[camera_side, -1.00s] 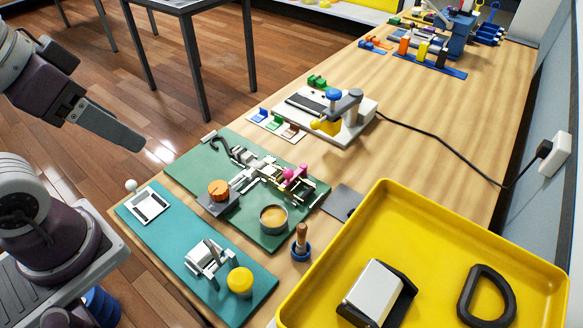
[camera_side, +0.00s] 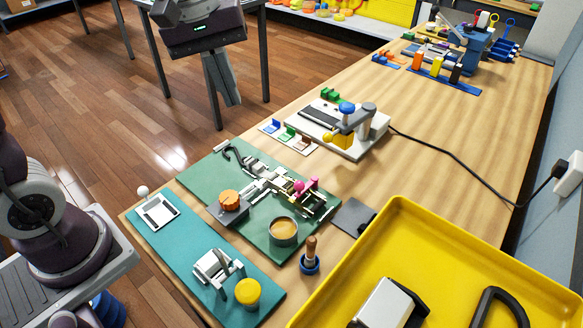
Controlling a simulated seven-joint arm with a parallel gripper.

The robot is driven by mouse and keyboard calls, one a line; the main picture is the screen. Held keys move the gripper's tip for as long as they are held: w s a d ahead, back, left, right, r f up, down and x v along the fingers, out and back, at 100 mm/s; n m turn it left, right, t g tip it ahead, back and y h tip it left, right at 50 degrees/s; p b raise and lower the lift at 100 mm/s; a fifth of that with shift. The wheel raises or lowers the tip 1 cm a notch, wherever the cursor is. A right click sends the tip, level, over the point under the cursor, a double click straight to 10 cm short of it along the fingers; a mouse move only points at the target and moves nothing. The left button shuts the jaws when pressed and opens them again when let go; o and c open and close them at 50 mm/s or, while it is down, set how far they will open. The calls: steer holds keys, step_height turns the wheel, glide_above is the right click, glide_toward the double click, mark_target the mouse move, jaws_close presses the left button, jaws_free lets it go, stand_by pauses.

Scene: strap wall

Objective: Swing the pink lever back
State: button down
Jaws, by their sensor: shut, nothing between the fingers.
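The pink lever (camera_side: 307,186) is a small pink piece on a metal mechanism (camera_side: 285,187) that sits on the dark green mat (camera_side: 232,178). Its exact tilt is too small to tell. My gripper (camera_side: 226,102) hangs in the air at the top of the picture, beyond the left edge of the table. Its fingers point down and are shut with nothing between them. It is well apart from the lever and touches nothing.
An orange knob (camera_side: 229,201) and a round tin (camera_side: 283,231) stand beside the mechanism. A wooden-handled tool (camera_side: 310,257) stands in front, near a yellow tray (camera_side: 443,262). A white press-like device (camera_side: 340,135) with a black cable stands behind. The teal mat (camera_side: 180,240) lies front left.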

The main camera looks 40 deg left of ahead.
steer(key=w+f+n+g+h, duration=0.1)
steer(key=w+f+n+g, duration=0.1)
steer(key=w+f+n, duration=0.4)
steer(key=w+f, duration=0.3)
steer(key=f, duration=0.1)
steer(key=shift+w+a, duration=0.3)
steer(key=shift+w, duration=0.1)
steer(key=shift+f, duration=0.2)
glide_toward(307, 185)
steer(key=a+f, duration=0.1)
steer(key=s+a+f, duration=0.1)
steer(key=a, duration=0.1)
steer(key=s+a+f, duration=0.1)
steer(key=shift+a+f, duration=0.25)
steer(key=shift+a, duration=0.1)
steer(key=d, duration=0.1)
steer(key=d+f, duration=0.1)
steer(key=d, duration=0.1)
steer(key=shift+s+d, duration=0.15)
steer(key=shift+s, duration=0.05)
steer(key=shift+s+d, duration=0.1)
steer(key=shift+d, duration=0.25)
steer(key=shift+n, duration=0.3)
